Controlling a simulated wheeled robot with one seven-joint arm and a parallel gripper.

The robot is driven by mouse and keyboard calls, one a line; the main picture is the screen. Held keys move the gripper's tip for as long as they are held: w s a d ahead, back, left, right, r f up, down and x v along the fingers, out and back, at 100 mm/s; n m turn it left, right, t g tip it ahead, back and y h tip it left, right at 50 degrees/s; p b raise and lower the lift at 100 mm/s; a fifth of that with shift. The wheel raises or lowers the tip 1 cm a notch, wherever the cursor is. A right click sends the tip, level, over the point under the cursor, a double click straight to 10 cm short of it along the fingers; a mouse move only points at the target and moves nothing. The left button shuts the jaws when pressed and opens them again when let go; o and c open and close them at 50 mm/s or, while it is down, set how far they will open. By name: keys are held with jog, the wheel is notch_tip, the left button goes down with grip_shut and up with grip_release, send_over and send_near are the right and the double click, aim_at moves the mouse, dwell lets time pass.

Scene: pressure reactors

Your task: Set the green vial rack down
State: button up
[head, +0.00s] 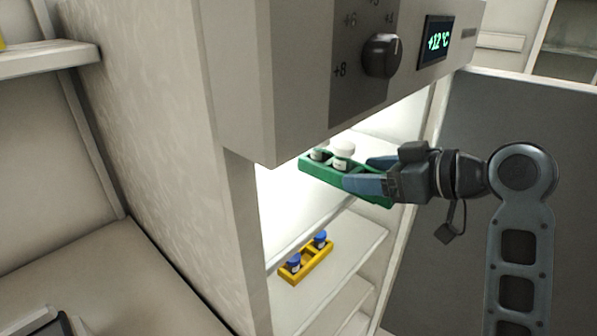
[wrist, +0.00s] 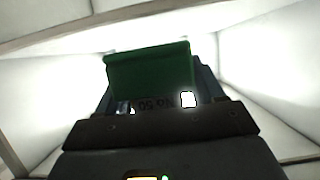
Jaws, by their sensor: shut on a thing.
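The green vial rack (head: 322,166) is in the opening of a lit cabinet in the head view. It carries white-capped vials (head: 343,152) at its left part. My gripper (head: 367,175) is shut on the rack, with a blue-grey finger on either side of it. In the wrist view the green rack (wrist: 150,75) stands between my fingers, and its vials are hidden there. The rack appears held above the cabinet's shelves; whether it touches one cannot be told.
A yellow rack (head: 307,263) with blue-capped vials stands on a lower cabinet shelf (head: 350,245). The cabinet's upper housing, with a dial (head: 382,55) and a +12 °C display (head: 437,38), overhangs the opening. A grey open door panel (head: 500,120) stands at the right.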

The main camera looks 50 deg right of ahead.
jog(key=shift+b+x, duration=0.75)
jog(key=shift+b, duration=0.15)
send_over(306, 179)
jog(key=shift+r+p, duration=0.35)
jog(key=shift+f, duration=1.75)
jog(key=shift+f, duration=0.15)
jog(key=o, duration=1.1)
jog(key=v, duration=1.2)
